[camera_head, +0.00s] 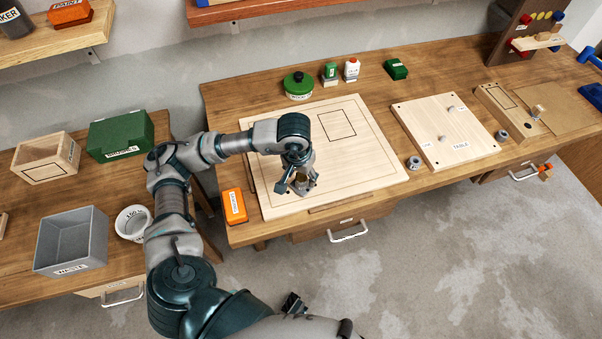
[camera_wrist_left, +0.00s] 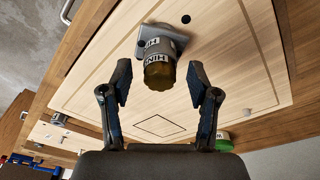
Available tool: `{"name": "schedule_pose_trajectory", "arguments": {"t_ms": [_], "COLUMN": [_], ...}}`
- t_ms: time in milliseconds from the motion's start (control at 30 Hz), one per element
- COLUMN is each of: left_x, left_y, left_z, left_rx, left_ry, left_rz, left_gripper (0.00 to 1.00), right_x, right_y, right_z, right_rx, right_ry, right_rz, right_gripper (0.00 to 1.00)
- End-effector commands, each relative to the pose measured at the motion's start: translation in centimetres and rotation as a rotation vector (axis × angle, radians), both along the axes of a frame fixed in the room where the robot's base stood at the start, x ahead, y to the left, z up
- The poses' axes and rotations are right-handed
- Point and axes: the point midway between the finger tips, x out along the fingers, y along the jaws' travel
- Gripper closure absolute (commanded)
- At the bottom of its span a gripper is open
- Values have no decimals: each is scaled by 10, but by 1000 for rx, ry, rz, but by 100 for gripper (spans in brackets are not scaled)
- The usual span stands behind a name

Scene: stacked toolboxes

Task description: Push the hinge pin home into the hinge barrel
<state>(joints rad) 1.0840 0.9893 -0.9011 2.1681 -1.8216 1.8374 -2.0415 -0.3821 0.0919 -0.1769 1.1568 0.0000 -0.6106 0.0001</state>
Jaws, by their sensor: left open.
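The hinge barrel (camera_wrist_left: 152,38) is a grey part with a white label and a flat grey plate, on the pale wooden board. The brass-coloured hinge pin (camera_wrist_left: 159,76) with a white label stands out of it toward the camera in the left wrist view. How deep it sits cannot be told. In the head view the pin (camera_head: 300,178) is small and partly hidden by my left gripper (camera_head: 298,188). That gripper is open; in the left wrist view its fingers (camera_wrist_left: 159,72) are apart on both sides of the pin, with gaps.
The pale board (camera_head: 375,165) lies on the wooden bench, with an orange box (camera_head: 234,206) at its left and a green round container (camera_head: 299,86) behind. A second board (camera_head: 445,130) with small knobs lies to the right. The board around the hinge is mostly clear.

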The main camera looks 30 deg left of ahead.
Motion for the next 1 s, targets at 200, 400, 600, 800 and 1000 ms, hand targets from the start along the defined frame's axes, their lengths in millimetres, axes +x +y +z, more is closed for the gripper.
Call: {"name": "schedule_pose_trajectory", "arguments": {"t_ms": [200, 400, 600, 800, 1000], "left_x": [-1, -7, -12, -14, -15], "left_y": [0, 0, 0, 1, 1], "left_z": [19, 64, 101, 116, 117], "left_rx": [-1, -1, 0, -1, -1], "left_ry": [-5, -7, -4, 0, 2], "left_rz": [1, 0, 0, 0, 0], "left_gripper": [39, 39, 39, 39, 39], "right_x": [0, 0, 0, 0, 0], "right_y": [0, 0, 0, 0, 0], "right_z": [0, 0, 0, 0, 0], "right_rx": [0, 0, 0, 0, 0], "right_ry": [0, 0, 0, 0, 0], "right_rz": [0, 0, 0, 0, 0], "right_gripper": [35, 35, 35, 35, 35]}}
